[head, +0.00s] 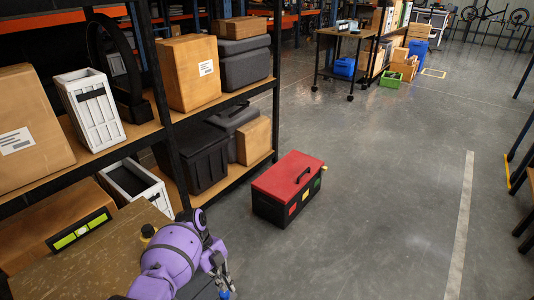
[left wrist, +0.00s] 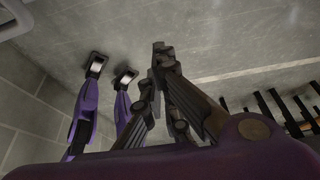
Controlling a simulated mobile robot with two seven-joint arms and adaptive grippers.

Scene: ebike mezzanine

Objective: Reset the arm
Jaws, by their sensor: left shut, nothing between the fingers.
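My left arm, purple with dark joints, reaches in from the bottom of the head view. Its left gripper (head: 224,287) is at the bottom edge, partly cut off, low beside a wooden surface. In the left wrist view the dark fingers of the left gripper (left wrist: 158,50) come together at their tips, with nothing held. My right gripper is not in view.
Shelving with cardboard boxes (head: 188,72), dark cases and white crates (head: 90,108) stands at the left. A wooden surface (head: 95,255) is lower left. A red-lidded toolbox (head: 289,182) sits on the floor. The grey floor (head: 390,190) to the right is clear.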

